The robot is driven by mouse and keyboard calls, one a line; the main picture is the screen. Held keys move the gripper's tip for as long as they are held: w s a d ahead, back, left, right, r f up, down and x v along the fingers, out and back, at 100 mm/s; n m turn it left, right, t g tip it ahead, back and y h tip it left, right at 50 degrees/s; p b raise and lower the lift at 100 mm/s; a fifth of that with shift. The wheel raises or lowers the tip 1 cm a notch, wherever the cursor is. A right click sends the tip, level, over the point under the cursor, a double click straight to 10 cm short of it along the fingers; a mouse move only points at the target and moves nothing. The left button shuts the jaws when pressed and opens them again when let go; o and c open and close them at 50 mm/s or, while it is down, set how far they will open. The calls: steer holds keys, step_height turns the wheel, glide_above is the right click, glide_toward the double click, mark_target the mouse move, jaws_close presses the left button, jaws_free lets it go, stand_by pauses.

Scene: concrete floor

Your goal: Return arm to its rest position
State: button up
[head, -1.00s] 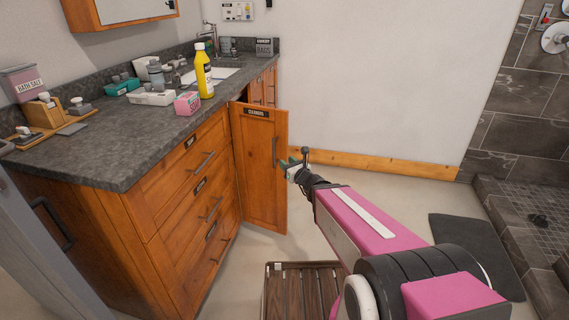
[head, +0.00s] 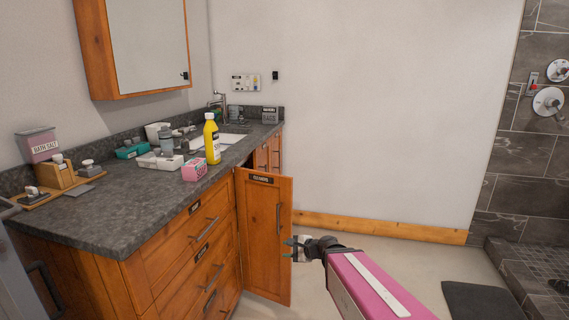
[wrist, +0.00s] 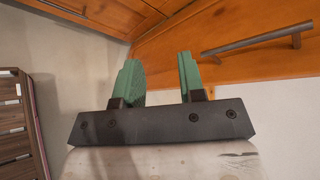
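My gripper (head: 292,249) is just right of the open cabinet door (head: 265,235) labelled "cleaners" in the head view. In the wrist view my gripper (wrist: 161,80) shows two green fingers, spread apart with nothing between them. The door (wrist: 225,45) lies beyond the fingers there, its dark bar handle (wrist: 250,44) to the upper right of them. The fingers look apart from the handle. My pink arm reaches in from the lower right in the head view.
The grey counter (head: 110,215) holds a yellow bottle (head: 212,140), a pink box (head: 195,169) and several small items. A slatted wooden stand (wrist: 14,125) is at the left in the wrist view. A dark mat (head: 480,303) lies on the floor at the right.

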steer(key=s+d+f+n+g+h, duration=0.3)
steer(key=s+d+n+h, duration=0.1)
steer(key=d, duration=0.4)
steer(key=s+d+f+n+g+h, duration=0.3)
steer(key=s+d+n+g+h, duration=0.1)
steer(key=d+n+h, duration=0.3)
steer(key=shift+s+d+f+n, duration=0.25)
steer(key=shift+d+n, duration=0.85)
steer(key=shift+d, duration=0.15)
